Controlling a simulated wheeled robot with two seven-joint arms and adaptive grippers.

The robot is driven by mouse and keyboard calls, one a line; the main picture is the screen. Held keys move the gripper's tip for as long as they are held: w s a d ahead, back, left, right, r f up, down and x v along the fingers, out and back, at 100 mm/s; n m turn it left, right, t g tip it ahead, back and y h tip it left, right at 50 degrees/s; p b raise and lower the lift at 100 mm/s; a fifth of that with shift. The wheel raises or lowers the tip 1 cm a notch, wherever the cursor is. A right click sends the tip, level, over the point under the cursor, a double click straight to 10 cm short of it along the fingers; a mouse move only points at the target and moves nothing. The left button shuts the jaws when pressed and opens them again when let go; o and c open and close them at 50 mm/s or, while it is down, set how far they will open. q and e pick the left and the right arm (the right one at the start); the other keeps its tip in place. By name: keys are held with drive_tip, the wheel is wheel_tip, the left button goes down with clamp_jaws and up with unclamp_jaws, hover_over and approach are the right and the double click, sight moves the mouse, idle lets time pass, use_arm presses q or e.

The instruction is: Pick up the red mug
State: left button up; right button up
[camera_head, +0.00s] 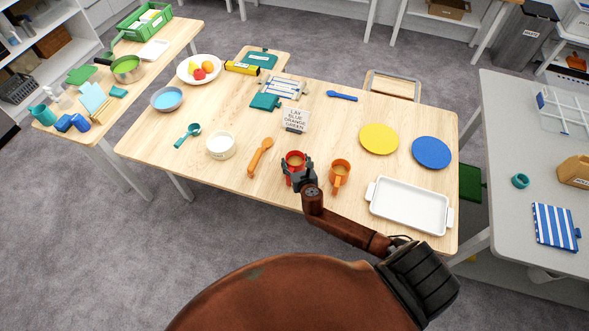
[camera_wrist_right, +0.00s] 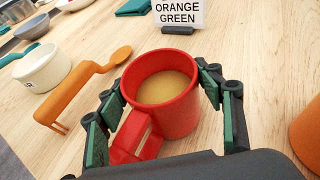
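The red mug (camera_head: 294,159) stands upright near the front edge of the wooden table, with pale tan contents. In the right wrist view the red mug (camera_wrist_right: 165,92) fills the middle, its handle pointing toward my palm. My right gripper (camera_head: 300,172) is at the mug's near side. In the wrist view the right gripper (camera_wrist_right: 163,82) has its bent green-padded fingers on both sides of the mug, pads against its wall. It looks shut on the mug, which shows no clear gap above the table. My left gripper is not in view.
An orange mug (camera_head: 340,172) stands close to the right. An orange spoon (camera_head: 260,155) and a white bowl (camera_head: 221,146) lie to the left. A lettered sign (camera_head: 296,120) stands behind. A white tray (camera_head: 410,205) is at the right; yellow (camera_head: 379,139) and blue (camera_head: 431,152) plates lie behind it.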

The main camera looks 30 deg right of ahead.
drive_tip(key=shift+s+f, duration=0.1)
drive_tip(key=shift+f, duration=0.15)
drive_tip(key=c, duration=1.4)
drive_tip(key=shift+r, duration=0.1)
drive_tip(key=shift+c, duration=0.4)
drive_tip(key=shift+r, duration=0.1)
